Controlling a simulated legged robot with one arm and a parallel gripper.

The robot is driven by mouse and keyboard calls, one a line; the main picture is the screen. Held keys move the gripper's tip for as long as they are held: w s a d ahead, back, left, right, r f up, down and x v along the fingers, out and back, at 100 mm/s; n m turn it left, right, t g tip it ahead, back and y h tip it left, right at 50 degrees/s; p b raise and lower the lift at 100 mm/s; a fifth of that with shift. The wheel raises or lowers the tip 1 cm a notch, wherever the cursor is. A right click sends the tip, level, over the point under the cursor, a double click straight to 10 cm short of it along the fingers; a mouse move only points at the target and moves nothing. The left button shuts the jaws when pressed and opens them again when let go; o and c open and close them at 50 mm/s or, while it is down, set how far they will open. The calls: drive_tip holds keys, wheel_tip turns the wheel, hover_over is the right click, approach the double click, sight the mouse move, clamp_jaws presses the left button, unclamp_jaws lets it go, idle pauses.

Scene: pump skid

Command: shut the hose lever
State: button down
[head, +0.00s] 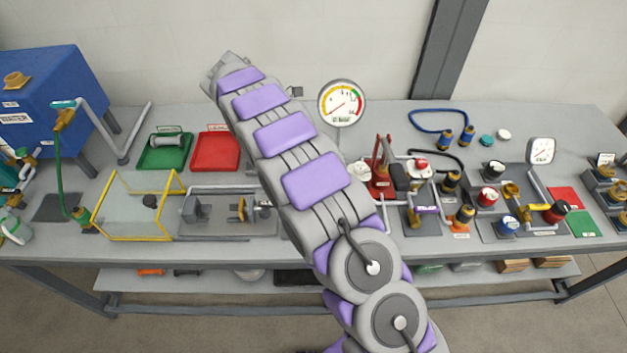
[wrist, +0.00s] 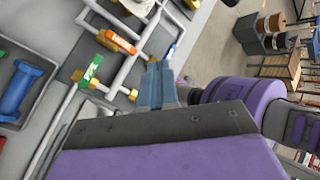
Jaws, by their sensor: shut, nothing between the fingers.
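In the head view a teal lever (head: 63,104) sits on a brass valve (head: 64,119) at the front of the blue water tank. A green hose (head: 57,160) hangs from that valve to the bench; this looks like the hose lever. The lever lies roughly level, across the slanting valve body. My gripper (wrist: 163,80) is shut and empty in the wrist view, its fingers together. Near it are an orange lever (wrist: 116,41) and a green lever (wrist: 93,68) on grey pipes, apart from the fingers. Their lettering is too small to read surely. My fingers are not clear in the head view.
The blue tank (head: 45,105) stands at the back left of the grey bench. A yellow-framed clear guard (head: 130,207), a green tray (head: 164,151) and a red tray (head: 215,151) lie right of the hose. Pipes and valves crowd the right side.

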drive_tip(key=w+a+f+n+h, duration=0.1)
drive_tip(key=w+a+f+n, duration=0.1)
drive_tip(key=a+f+n, duration=0.5)
wheel_tip(320, 180, down, 4)
drive_tip(key=shift+w+a+r+n+t, duration=0.1)
drive_tip(key=shift+w+a+n+t, duration=0.25)
drive_tip(key=shift+a, duration=0.8)
drive_tip(key=shift+d, duration=0.1)
drive_tip(key=b+x, duration=0.1)
drive_tip(key=x, duration=0.9)
drive_tip(key=shift+s+d+b, duration=0.1)
drive_tip(key=shift+b, duration=0.2)
drive_tip(key=d, duration=0.2)
drive_tip(key=shift+d+r, duration=0.1)
drive_tip(key=shift+d, duration=0.3)
drive_tip(key=shift+d+b, duration=0.3)
drive_tip(key=shift+d, duration=0.25)
drive_tip(key=shift+r+p, duration=0.2)
drive_tip(key=shift+p, duration=0.4)
